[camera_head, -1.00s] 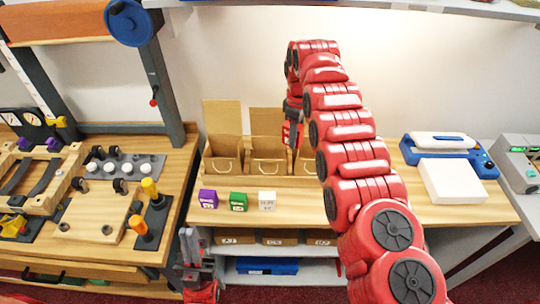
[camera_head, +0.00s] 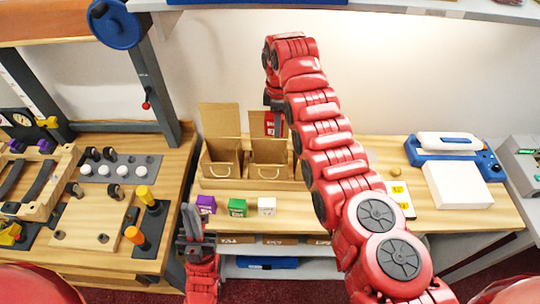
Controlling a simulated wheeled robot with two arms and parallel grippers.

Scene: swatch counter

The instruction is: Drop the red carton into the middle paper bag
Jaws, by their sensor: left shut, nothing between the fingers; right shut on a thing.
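The red carton (camera_head: 269,129) is in my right gripper (camera_head: 275,112), in front of the raised back panel of the middle paper bag (camera_head: 269,172) and above its opening. My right gripper is shut on the carton, and my arm partly hides the fingers. The left paper bag (camera_head: 221,170) stands open beside the middle one. The right bag is mostly hidden behind my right arm. My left gripper (camera_head: 191,220) is shut and empty, low in front of the counter edge.
Purple (camera_head: 206,204), green (camera_head: 237,208) and white (camera_head: 267,206) cartons stand in a row before the bags. A card with yellow marks (camera_head: 398,198) lies right of my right arm, near a blue and white device (camera_head: 455,158). A tool bench (camera_head: 110,190) adjoins at left.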

